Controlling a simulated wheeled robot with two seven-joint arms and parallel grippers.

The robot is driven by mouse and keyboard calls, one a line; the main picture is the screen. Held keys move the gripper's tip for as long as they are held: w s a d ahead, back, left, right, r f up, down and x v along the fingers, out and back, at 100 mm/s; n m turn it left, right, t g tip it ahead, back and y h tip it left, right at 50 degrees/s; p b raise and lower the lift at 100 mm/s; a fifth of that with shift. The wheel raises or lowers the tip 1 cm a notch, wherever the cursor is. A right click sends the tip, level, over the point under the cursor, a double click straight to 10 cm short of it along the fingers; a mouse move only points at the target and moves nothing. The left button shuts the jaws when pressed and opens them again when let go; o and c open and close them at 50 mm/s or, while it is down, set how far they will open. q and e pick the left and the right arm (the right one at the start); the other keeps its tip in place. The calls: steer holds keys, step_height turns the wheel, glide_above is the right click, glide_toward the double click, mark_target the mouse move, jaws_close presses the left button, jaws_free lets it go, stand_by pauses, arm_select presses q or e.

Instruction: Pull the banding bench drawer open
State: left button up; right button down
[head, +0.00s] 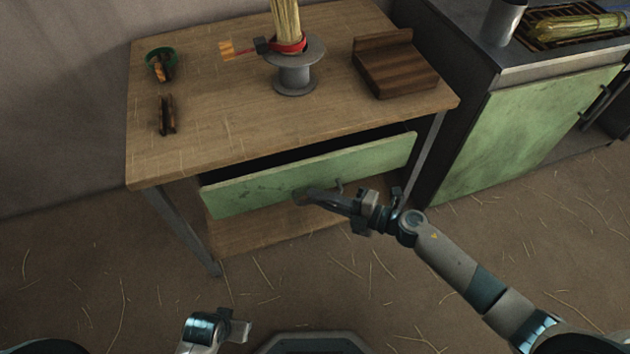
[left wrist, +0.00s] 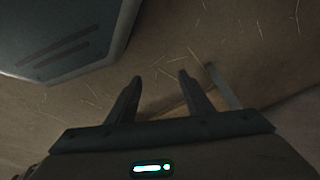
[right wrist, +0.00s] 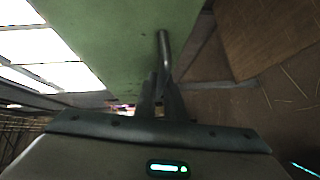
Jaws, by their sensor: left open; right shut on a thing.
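The banding bench (head: 215,125) is a wooden table with grey legs. Its green drawer (head: 260,186) stands partly open, with a dark gap behind the front panel. My right gripper (head: 305,195) is at the middle of the drawer front and is shut on the drawer handle. In the right wrist view the grey bar handle (right wrist: 163,50) runs along the green front (right wrist: 115,45) down between the fingers (right wrist: 160,95). My left gripper (left wrist: 155,95) is open and empty, low above the floor, away from the drawer.
A green cabinet (head: 535,130) stands right. Straw litters the open floor.

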arm_select(q)
step_height(320, 180, down, 7)
steer(key=s+p, duration=0.2)
steer(key=shift+a+f, duration=0.15)
steer(key=shift+a, duration=0.3)
arm_select(e)
steer(key=s+d, duration=0.3)
steer(key=s, duration=0.7)
steer(key=s+d, duration=0.4)
steer(key=s, duration=0.7)
steer(key=shift+s, duration=0.15)
arm_select(q)
steer(key=shift+s, duration=0.1)
arm_select(e)
steer(key=c, duration=1.9)
jaws_free()
steer(key=shift+o, duration=0.2)
arm_select(q)
steer(key=r, duration=0.1)
steer(key=w+r+b, duration=0.1)
steer(key=r, duration=0.3)
steer(key=shift+w+d+r+b, duration=0.15)
steer(key=shift+w+d+b, duration=0.2)
steer(key=shift+d+b, duration=0.05)
arm_select(e)
steer(key=v, duration=1.7)
steer(key=shift+s+d, duration=0.15)
steer(key=shift+d, duration=0.05)
